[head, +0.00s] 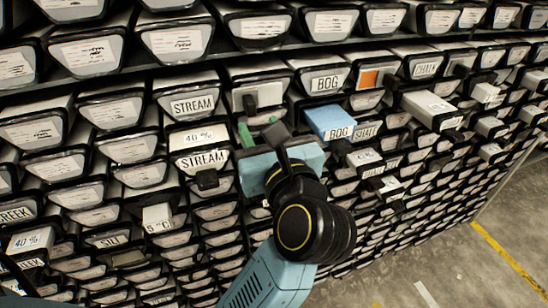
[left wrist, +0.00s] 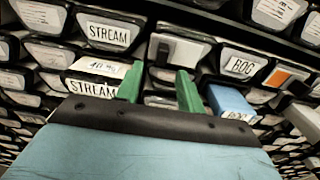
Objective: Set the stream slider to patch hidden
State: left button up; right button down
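The stream slider (head: 262,95) is a pale panel with a dark knob near its left side, in the drawer front right of the upper STREAM label (head: 193,105). It also shows in the left wrist view (left wrist: 185,50), beside the STREAM label (left wrist: 108,34). No coloured patch shows on it. My left gripper (head: 258,128) has green fingers, apart and empty. It is below and in front of the slider; contact cannot be told. In the left wrist view its fingertips (left wrist: 158,72) sit just under the slider. My right gripper is not in view.
An orange patch (head: 370,77) shows right of the upper BOG label (head: 326,84). A blue BOG box (head: 331,122) juts out just right of my gripper. A 40 % box (head: 198,137) juts out at left, and a white box (head: 430,107) at right. Floor (head: 480,260) is clear at lower right.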

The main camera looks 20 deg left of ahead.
pick_arm(q)
jog(key=b+v, duration=0.1)
jog(key=v, duration=0.6)
jog(key=shift+s, duration=0.1)
